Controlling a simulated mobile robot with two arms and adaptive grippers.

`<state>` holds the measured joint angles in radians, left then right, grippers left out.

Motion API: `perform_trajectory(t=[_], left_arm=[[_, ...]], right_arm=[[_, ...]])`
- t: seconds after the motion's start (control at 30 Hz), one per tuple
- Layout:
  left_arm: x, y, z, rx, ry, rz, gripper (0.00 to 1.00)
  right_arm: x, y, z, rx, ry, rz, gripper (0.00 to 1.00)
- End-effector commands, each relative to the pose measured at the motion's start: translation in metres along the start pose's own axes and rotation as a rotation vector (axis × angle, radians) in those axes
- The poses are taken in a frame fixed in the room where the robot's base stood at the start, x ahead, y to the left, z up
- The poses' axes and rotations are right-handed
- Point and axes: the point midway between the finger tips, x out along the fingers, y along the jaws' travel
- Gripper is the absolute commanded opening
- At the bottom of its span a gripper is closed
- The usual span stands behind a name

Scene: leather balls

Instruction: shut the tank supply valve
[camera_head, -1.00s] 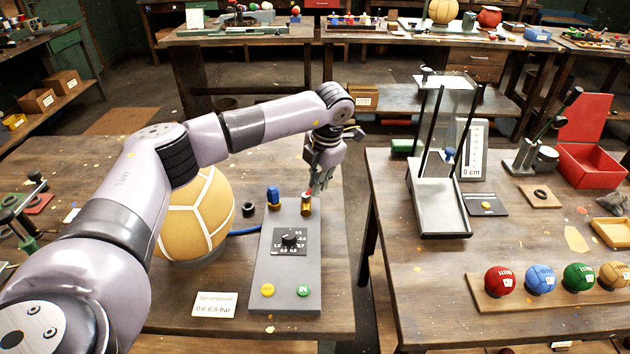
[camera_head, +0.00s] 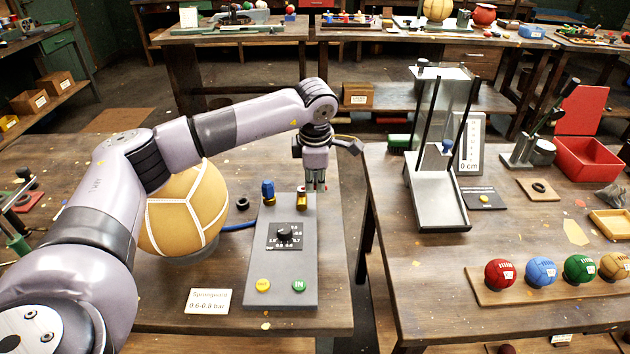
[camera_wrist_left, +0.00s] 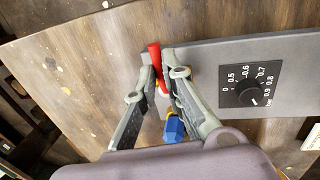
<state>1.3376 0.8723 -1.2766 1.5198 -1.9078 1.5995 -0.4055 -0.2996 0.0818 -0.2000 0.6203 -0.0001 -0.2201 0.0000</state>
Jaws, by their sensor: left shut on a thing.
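The grey console (camera_head: 284,262) stands on the left table, with a black dial (camera_head: 285,234) and yellow and green buttons. At its far end are a blue-capped fitting (camera_head: 268,191) and a brass valve (camera_head: 301,200) with a red lever. My left gripper (camera_head: 316,186) points down at the valve, at the console's far right corner. In the left wrist view its fingertips (camera_wrist_left: 157,58) are shut on the red lever (camera_wrist_left: 154,60). The lever lies roughly across the console's length there. The blue cap (camera_wrist_left: 174,130) shows between the fingers. My right gripper is out of view.
A tan ball (camera_head: 187,212) stands left of the console, with a blue hose between them. A paper card (camera_head: 209,301) lies in front. A gap separates this table from the right table, which holds a ramp stand (camera_head: 437,200) and small balls.

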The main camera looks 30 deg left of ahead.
Motion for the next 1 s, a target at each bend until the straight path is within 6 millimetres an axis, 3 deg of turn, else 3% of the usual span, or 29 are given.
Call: perform_trajectory(t=[0.53,0.57,0.8,1.0], left_arm=[[-0.0009,-0.0004,-0.0001,0.027,-0.006,0.001,0.00],[-0.0009,-0.0004,-0.0001,0.027,-0.006,0.001,0.10],[-0.0006,-0.0006,-0.0001,0.026,-0.005,0.001,0.26],[-0.0005,-0.0007,-0.0001,0.025,-0.005,0.000,0.30]], right_arm=[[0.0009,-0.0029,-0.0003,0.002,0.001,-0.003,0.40],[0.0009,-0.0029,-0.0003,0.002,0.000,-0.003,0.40],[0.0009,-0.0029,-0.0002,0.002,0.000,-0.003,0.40],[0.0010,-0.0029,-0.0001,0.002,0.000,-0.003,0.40]])
